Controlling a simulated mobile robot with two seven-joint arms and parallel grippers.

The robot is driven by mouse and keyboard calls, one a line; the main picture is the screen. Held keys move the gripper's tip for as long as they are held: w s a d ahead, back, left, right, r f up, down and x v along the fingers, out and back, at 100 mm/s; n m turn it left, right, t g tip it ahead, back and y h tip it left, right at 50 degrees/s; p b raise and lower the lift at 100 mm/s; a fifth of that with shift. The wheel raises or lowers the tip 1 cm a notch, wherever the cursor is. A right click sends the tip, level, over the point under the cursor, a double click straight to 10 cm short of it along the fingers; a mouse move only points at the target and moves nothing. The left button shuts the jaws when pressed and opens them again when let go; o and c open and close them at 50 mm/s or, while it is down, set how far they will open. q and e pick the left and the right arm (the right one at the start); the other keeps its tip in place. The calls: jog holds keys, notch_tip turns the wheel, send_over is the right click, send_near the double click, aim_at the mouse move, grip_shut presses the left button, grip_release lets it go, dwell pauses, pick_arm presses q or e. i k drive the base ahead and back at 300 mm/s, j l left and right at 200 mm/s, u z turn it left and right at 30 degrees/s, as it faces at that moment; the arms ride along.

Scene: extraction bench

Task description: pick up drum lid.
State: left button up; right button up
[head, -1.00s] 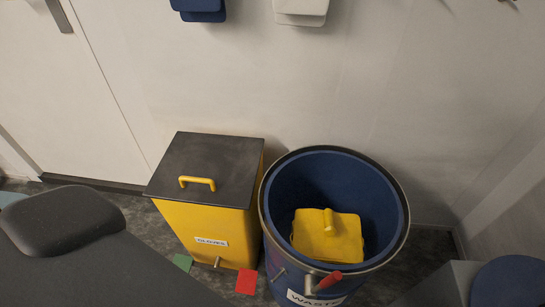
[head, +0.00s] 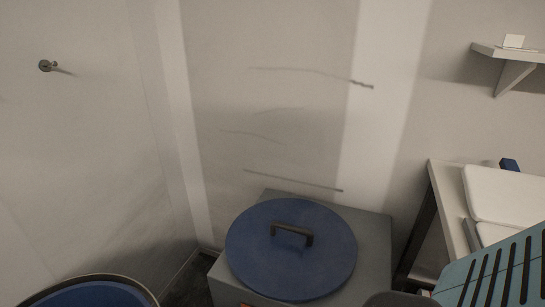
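The drum lid (head: 265,262) is a round blue disc with a dark bar handle (head: 292,232) standing up on its top. It lies flat on a grey box-like stand (head: 375,240) in the lower middle of the head view. The rim of the blue drum (head: 90,284) shows at the bottom left; the rest of the drum is cut off by the picture edge. Neither of my grippers is in view.
A wall corner rises behind the stand, with a hook (head: 46,66) on the left wall. At right are a small shelf (head: 515,52), a bench with white pads (head: 505,194) and a slatted teal surface (head: 500,280). Dark floor shows between drum and stand.

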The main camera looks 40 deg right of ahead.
aim_at(291, 250)
jog(key=j+z, duration=0.2)
jog(key=z, duration=1)
